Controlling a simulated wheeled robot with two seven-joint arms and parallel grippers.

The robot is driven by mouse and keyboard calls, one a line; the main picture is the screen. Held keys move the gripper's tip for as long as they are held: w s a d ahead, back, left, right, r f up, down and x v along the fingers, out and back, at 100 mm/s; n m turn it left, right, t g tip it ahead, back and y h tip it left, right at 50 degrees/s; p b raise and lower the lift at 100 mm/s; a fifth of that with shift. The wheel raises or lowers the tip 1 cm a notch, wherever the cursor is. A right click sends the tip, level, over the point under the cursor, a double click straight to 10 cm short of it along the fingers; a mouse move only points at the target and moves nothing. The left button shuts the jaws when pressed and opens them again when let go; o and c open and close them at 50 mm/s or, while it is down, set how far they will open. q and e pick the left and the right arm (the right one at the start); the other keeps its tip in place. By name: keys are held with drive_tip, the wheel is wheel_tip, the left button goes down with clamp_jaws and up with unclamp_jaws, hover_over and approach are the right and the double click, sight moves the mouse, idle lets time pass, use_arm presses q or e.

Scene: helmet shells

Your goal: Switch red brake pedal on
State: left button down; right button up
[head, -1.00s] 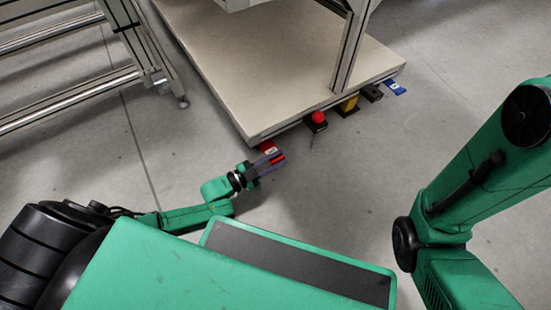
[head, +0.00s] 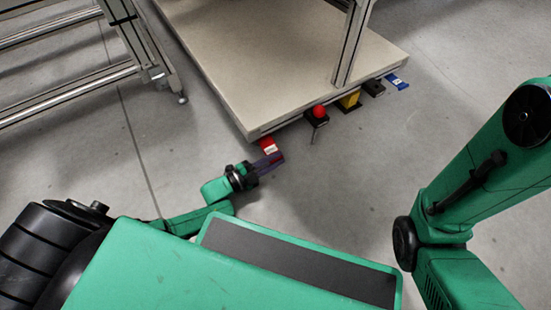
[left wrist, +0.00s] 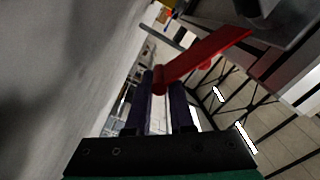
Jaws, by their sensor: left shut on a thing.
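The red brake pedal (head: 268,145) with a white label sits at the near corner of the pale platform, low above the floor. My left gripper (head: 274,160) is at the pedal's near end, in front of the platform edge. In the left wrist view the red pedal (left wrist: 208,58) slants from upper right down to my two dark fingers (left wrist: 163,88). They are shut on its lower end, which partly hides the fingertips. My right gripper is out of view.
Along the platform (head: 230,70) edge are a red mushroom button (head: 319,111) on a black box, a yellow unit (head: 350,99), a black pedal (head: 374,88) and a blue pedal (head: 397,82). A metal frame (head: 120,10) stands at left. The floor in front is clear.

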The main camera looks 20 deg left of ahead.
use_arm(q)
drive_tip(key=shift+w+a+f+m+b, duration=0.2)
drive_tip(key=shift+a+f+m+b, duration=0.2)
drive_tip(key=shift+f+m, duration=0.25)
drive_tip(key=shift+r+m, duration=0.1)
drive_tip(key=shift+m, duration=0.15)
drive_tip(key=shift+w+a, duration=0.15)
drive_tip(key=shift+a, duration=0.05)
drive_tip(key=c, duration=0.7)
unclamp_jaws()
drive_tip(key=shift+d, duration=0.15)
